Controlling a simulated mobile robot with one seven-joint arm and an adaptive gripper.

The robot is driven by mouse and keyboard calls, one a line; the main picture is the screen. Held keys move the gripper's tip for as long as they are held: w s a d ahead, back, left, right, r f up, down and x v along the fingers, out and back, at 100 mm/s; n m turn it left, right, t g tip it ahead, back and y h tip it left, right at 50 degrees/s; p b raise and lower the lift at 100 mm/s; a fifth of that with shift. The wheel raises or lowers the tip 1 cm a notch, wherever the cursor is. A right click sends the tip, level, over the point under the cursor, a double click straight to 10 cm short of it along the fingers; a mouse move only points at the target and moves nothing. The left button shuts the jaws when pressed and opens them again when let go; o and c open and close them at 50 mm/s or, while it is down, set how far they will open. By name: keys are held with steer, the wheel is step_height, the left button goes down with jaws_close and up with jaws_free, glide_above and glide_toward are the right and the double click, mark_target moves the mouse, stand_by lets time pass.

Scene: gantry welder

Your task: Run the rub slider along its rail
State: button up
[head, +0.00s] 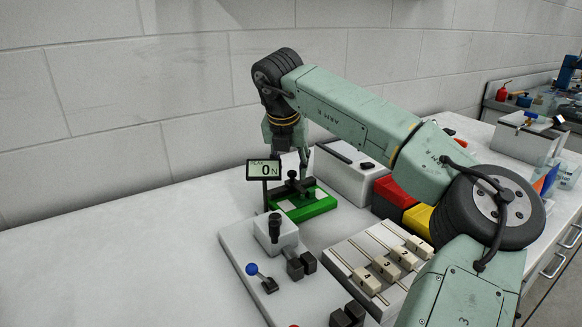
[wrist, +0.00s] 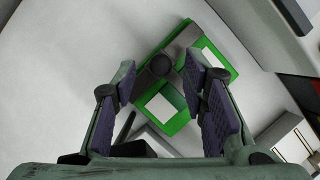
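A green base (head: 318,208) stands on the bench with a dark knob (head: 292,177) on it. In the wrist view the green base (wrist: 215,62) carries white pads and a dark grey bar, with the round knob (wrist: 160,66) on the bar. I take this to be the rub slider and its rail. My gripper (head: 285,152) hangs just above the knob, pointing down. In the wrist view my gripper (wrist: 159,72) is open, with purple-padded fingers on either side of the knob and gaps to both. Whether the fingertips are level with the knob cannot be told.
A display (head: 264,170) reading 0 N stands left of the green base. In front are a panel with a blue-knobbed lever (head: 252,269) and a numbered slider panel (head: 352,262). Red (head: 393,195) and yellow (head: 418,220) bins and a white box (head: 350,175) stand right. The bench at left is clear.

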steer(key=v, duration=1.1)
